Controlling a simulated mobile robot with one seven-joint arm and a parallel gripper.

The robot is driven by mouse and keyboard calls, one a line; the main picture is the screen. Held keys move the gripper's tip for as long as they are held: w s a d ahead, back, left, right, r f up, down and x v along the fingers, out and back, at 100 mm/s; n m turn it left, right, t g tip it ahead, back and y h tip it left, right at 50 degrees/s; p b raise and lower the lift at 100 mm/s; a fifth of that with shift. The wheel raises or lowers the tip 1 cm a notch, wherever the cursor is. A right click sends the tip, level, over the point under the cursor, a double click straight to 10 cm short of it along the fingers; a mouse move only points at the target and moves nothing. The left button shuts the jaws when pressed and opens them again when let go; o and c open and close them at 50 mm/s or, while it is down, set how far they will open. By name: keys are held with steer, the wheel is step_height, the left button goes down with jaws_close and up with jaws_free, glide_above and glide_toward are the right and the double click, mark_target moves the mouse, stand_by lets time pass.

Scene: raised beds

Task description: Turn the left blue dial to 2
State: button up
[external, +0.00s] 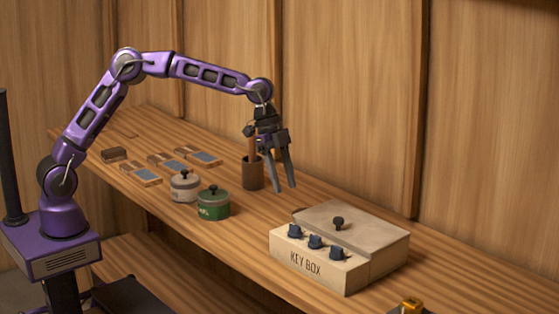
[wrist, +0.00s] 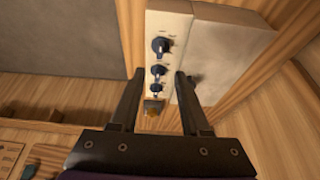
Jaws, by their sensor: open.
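The beige key box (external: 305,264) stands on the wooden bench with three blue dials along its front top edge. The left blue dial (external: 295,231) is at the end nearest my arm; in the wrist view it is the uppermost and largest dial (wrist: 160,45). Its pointer and marks are too small to read. My gripper (external: 284,187) is open and empty, fingers pointing down, above and slightly left of the box. In the wrist view my gripper's fingertips (wrist: 158,74) appear on either side of the dial row. They look apart from the dials.
The box's lid has a dark knob (external: 338,223). Left of the box stand a green lidded jar (external: 213,205), a pale lidded jar (external: 184,188) and a brown cup (external: 252,174). A yellow object (external: 411,305) is at the right front. A wooden wall (external: 350,90) rises behind.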

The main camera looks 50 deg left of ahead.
mark_target(295, 225)
steer(key=x, duration=1)
steer(key=shift+d+f, duration=0.2)
jaws_close()
